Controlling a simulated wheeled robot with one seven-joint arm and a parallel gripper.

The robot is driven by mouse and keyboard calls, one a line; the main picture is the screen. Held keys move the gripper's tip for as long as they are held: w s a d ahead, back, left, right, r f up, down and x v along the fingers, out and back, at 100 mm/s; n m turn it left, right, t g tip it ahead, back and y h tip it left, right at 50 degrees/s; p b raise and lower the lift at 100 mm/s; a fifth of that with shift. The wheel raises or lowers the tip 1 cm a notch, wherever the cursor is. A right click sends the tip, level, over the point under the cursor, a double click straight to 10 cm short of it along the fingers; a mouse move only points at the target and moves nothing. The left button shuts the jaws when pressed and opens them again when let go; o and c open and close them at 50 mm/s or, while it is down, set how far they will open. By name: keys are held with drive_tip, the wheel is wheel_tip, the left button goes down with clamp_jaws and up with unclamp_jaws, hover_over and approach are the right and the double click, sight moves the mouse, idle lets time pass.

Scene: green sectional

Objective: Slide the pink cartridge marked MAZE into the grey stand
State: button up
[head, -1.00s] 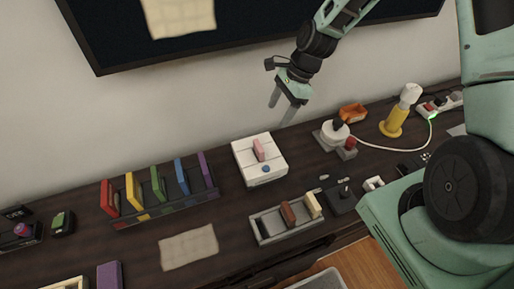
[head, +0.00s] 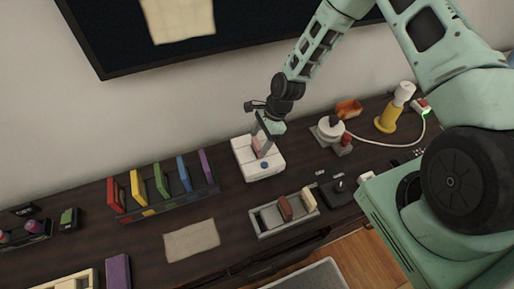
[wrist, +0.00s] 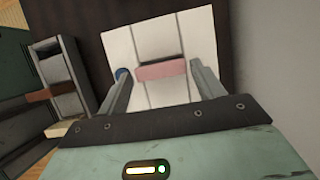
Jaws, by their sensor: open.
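The pink cartridge (head: 257,146) stands in the slot of a white console (head: 264,171); its marking cannot be read. In the wrist view the pink cartridge (wrist: 161,72) lies across the middle, between my fingers. My gripper (head: 259,149) is open over the console, pointing down. In the wrist view my gripper (wrist: 160,74) has one finger off each end of the cartridge, with visible gaps. The grey stand (head: 285,228) is a low tray to the right and nearer, holding a brown cartridge (head: 284,207) and a cream cartridge (head: 308,199). Its left part looks empty.
A rack of coloured cartridges (head: 165,205) stands to the left. A beige cloth (head: 191,240) lies in front of it. A black joystick (head: 338,187) sits right of the stand. A white-topped device (head: 329,128) and yellow lamp (head: 394,108) stand behind right. The wall is close behind.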

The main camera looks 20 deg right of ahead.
drive_tip(key=shift+p+x, duration=0.4)
drive_tip(key=shift+x, duration=1.1)
drive_tip(key=c, duration=0.8)
drive_tip(key=shift+o, duration=0.3)
drive_tip(key=shift+r, duration=0.1)
